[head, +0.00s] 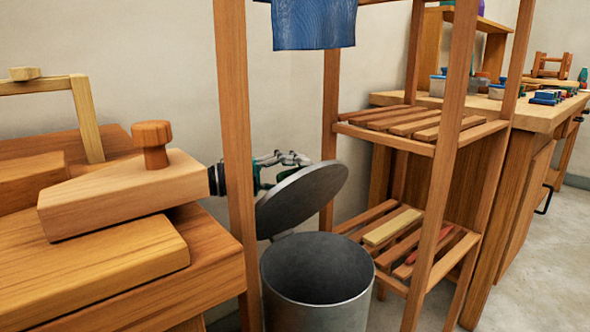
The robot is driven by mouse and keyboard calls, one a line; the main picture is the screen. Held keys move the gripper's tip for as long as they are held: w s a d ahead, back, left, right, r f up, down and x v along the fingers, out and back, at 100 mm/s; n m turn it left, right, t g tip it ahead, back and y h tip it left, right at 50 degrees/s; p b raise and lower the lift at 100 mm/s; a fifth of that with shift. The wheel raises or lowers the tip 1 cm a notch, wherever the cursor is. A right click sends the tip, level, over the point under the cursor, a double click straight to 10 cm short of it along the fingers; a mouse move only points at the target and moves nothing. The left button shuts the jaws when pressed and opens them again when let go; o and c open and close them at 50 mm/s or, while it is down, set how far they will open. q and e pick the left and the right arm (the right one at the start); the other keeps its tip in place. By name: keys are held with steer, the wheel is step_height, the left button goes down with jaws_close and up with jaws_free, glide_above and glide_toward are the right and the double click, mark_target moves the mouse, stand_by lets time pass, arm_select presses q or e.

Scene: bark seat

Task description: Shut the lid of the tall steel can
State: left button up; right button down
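The tall steel can (318,289) stands upright on the floor at the lower middle, with its open mouth showing a dark inside. Its round grey lid (301,198) is raised and tilted up at the back left of the rim. My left gripper (285,160) is behind the lid's upper left edge, partly hidden by the lid and a shelf post. Its fingers show just above the lid edge; I cannot tell whether they touch it or how far apart they are. My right gripper is out of view.
A wooden bench (150,290) with a wedge-shaped block and knob (152,143) stands at the left. A wooden shelf rack (440,170) stands around and right of the can, its front post left of it. A workbench (520,115) with small items is farther right.

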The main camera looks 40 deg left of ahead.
arm_select(q)
steer(key=shift+o, duration=0.4)
steer(key=v, duration=1.2)
